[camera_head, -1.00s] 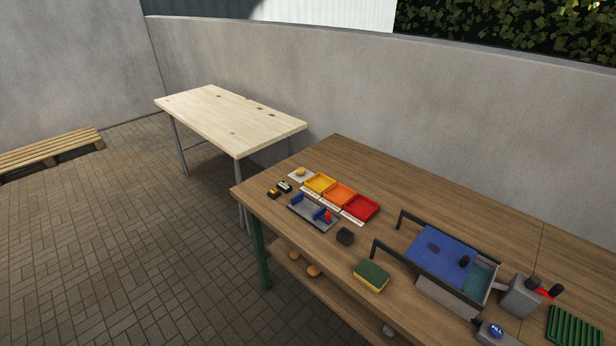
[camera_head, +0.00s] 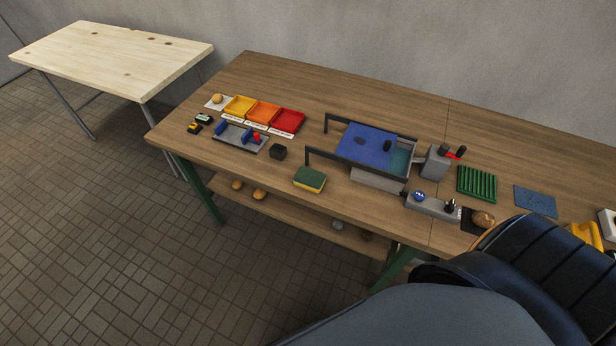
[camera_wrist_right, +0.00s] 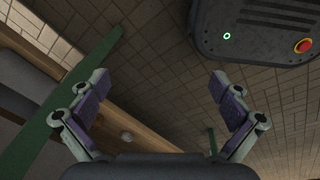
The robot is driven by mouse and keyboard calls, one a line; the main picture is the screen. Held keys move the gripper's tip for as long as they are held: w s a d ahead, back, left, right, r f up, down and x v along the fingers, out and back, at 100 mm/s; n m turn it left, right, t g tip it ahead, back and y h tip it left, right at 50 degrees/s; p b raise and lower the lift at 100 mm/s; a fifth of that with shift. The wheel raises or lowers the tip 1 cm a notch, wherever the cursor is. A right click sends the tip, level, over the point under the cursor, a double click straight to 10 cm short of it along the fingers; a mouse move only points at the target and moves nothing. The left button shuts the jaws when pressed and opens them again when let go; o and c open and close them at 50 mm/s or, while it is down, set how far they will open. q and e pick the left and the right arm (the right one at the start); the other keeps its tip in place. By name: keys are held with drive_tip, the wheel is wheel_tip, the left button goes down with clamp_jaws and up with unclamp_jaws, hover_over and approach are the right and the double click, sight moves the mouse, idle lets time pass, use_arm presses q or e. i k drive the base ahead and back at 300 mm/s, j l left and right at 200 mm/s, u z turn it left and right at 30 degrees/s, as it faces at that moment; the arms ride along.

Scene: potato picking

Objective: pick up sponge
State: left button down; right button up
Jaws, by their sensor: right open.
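The sponge (camera_head: 310,179), yellow with a dark green top, lies on the brown wooden table (camera_head: 390,211) near its front edge, left of the middle in the head view. The sponge is not in the right wrist view. My right gripper (camera_wrist_right: 166,98) is open and empty in the right wrist view, its two purple-padded fingers spread wide above the paved floor and beside the table's lower shelf. It does not show in the head view. My left gripper is in neither view.
A blue-topped fixture with black rails (camera_head: 366,146) stands behind and right. Yellow, orange and red trays (camera_head: 287,122) sit further left. A dark, padded seat-like object (camera_head: 540,262) covers the lower right. The lower shelf (camera_head: 310,226) holds several potatoes.

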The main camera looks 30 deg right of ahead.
sight(311, 180)
drive_tip(key=z, duration=0.45)
drive_tip(key=i+j+z, duration=0.15)
drive_tip(key=z, duration=0.15)
drive_tip(key=i+j+z, duration=0.15)
drive_tip(key=j+z, duration=0.45)
drive_tip(key=j, duration=0.15)
drive_tip(key=i+j+z, duration=0.15)
drive_tip(key=j+z, duration=0.2)
